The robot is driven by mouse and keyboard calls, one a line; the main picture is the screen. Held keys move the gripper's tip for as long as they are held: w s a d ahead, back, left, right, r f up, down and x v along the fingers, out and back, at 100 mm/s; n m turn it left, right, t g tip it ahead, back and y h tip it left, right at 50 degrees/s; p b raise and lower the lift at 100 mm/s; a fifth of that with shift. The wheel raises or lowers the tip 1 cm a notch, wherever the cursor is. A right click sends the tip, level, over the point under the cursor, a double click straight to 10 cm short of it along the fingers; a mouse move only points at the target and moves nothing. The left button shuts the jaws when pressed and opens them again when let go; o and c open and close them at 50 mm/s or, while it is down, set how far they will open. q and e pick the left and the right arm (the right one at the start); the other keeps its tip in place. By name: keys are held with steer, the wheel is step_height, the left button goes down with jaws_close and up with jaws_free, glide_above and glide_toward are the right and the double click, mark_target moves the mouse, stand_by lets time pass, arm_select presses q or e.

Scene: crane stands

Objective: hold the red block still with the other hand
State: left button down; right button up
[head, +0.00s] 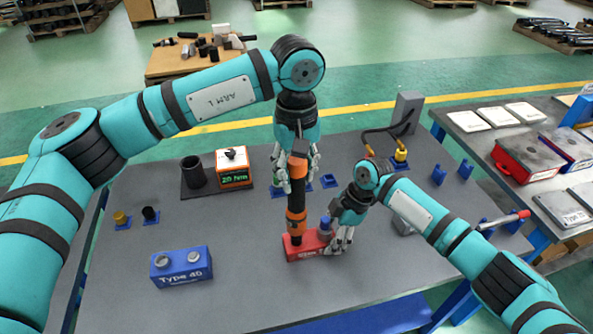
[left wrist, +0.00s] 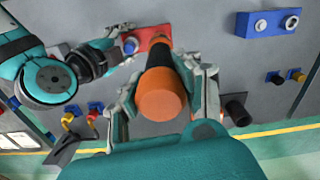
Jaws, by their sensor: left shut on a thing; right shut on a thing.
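A red block (head: 301,247) stands on the grey table; it also shows in the left wrist view (left wrist: 152,36). My right gripper (head: 337,242) is shut on the block's right end, beside a blue-grey round part (head: 325,223) on its top. My left gripper (head: 299,165) is shut on an orange and black tool (head: 297,205) and holds it upright. The tool's lower end is at the left part of the block's top; I cannot tell exactly how they meet. In the left wrist view the orange tool end (left wrist: 163,95) sits between the fingers.
A blue "Type 40" block (head: 181,268) stands at the front left. A black cup (head: 193,172) and an orange box (head: 233,170) with a green display stand behind it. A grey post with a cable (head: 406,112) is at the back right. The table's front middle is clear.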

mark_target(297, 159)
arm_select(q)
steer(key=shift+r, duration=0.2)
arm_select(e)
steer(key=shift+r, duration=0.1)
arm_select(q)
steer(key=shift+r, duration=2.5)
arm_select(e)
steer(key=o, duration=1.5)
steer(key=shift+c, duration=0.2)
steer(key=v, duration=1.1)
steer(key=shift+d+r, duration=0.15)
steer(key=shift+r, duration=0.2)
